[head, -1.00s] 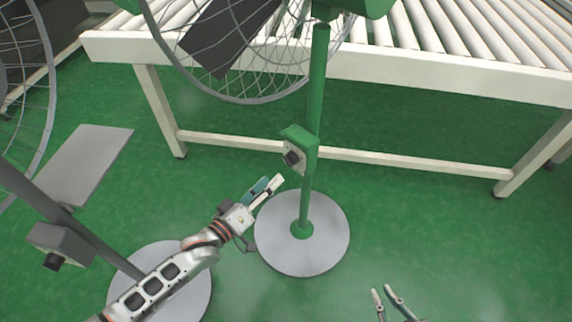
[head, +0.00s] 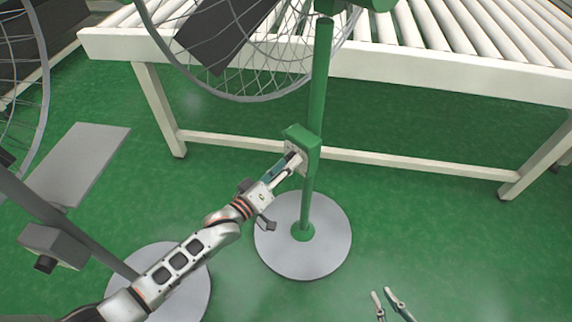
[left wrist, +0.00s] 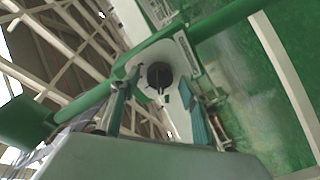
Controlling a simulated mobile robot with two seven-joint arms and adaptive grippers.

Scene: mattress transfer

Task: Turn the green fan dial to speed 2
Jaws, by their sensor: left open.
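The green fan stands on a green pole (head: 319,85) with a grey round base (head: 330,255). Its green control box (head: 301,134) is partway up the pole. My left gripper (head: 293,160) is open at the box's front, its fingers largely hiding the dial in the head view. In the left wrist view the black dial (left wrist: 158,75) sits on a pale plate, between the open fingers of my left gripper (left wrist: 154,90). Whether they touch it I cannot tell. The markings are too small to read. My right gripper (head: 382,293) is open and empty near the bottom edge.
A second fan with a dark pole and grey control box (head: 52,246) stands at the left. A white roller conveyor (head: 440,75) runs behind the green fan. A grey flat panel (head: 80,165) is at the left. The green floor at right is clear.

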